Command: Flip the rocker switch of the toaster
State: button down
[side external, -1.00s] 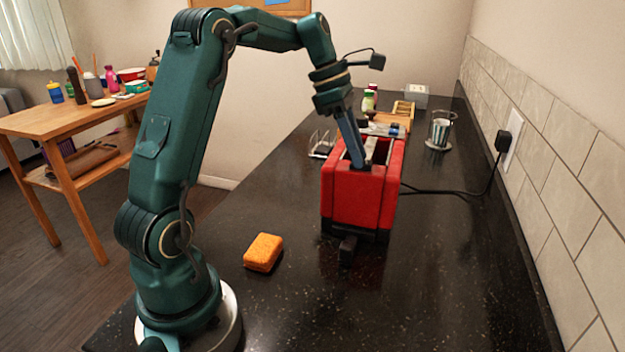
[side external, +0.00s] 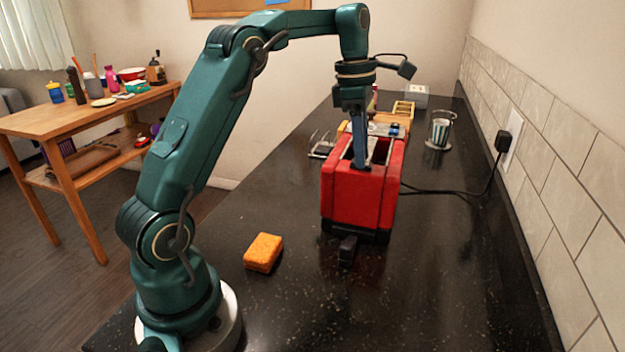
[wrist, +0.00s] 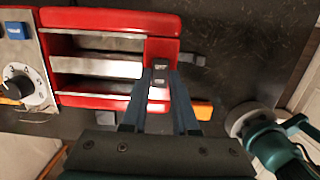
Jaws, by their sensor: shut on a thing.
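The red toaster (side external: 360,195) stands on the dark counter, with two long slots in its top. In the wrist view, the toaster (wrist: 115,20) lies across the upper left. A small black rocker switch (wrist: 159,66) sits on its red top near the right end. My gripper (wrist: 160,76) has its two fingers close on either side of the switch and looks closed on it. In the side view, my gripper (side external: 360,163) points down at the toaster's top. The switch is hidden there.
An orange sponge (side external: 263,253) lies left of the toaster's near end. A black lever (side external: 347,249) sticks out of that end. A striped cup (side external: 440,132) stands behind to the right, and a black cord (side external: 450,190) runs to the wall plug.

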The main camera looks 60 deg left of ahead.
jog(key=c, duration=0.7)
grip_release()
jog(key=shift+s+a+r, duration=0.1)
jog(key=shift+r, duration=0.95)
jog(key=shift+a+r, duration=0.1)
jog(key=shift+r, duration=0.9)
jog(key=shift+s+r, duration=0.15)
jog(key=shift+r, duration=0.3)
